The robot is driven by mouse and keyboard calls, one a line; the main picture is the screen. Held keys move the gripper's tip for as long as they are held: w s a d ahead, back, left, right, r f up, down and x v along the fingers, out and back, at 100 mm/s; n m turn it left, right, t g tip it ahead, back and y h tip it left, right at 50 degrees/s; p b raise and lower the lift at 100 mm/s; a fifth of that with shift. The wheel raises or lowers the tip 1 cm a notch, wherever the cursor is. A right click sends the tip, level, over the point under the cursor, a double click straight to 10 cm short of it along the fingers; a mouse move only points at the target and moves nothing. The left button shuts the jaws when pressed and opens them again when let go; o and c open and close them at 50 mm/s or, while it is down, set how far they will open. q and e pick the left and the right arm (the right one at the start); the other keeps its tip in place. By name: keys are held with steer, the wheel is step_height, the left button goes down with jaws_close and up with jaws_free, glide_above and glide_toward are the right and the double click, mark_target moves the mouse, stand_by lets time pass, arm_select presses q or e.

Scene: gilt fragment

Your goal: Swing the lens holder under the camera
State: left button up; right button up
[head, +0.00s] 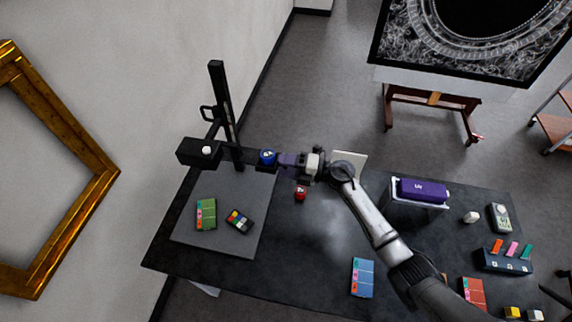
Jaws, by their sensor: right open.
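A black copy stand with an upright column (224,105) stands at the left end of the table. A black box-shaped camera (197,151) with a pale round knob sits left of the column. A dark holder with a blue round part (267,157), seemingly the lens holder, is right of the column, out to the side of the camera. My right gripper (283,159) is open at the right side of this blue part. Whether its fingers touch the holder cannot be told. My left gripper is not in view.
The grey stand base (190,235) bears a green card (206,214) and a colour-patch block (239,220). A small red piece (300,193) lies just below my right gripper. A purple UV box (423,190) and a blue card (362,278) flank my right arm.

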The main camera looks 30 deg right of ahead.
steer(key=shift+c, duration=0.3)
jaws_close()
steer(key=shift+s+a, duration=0.1)
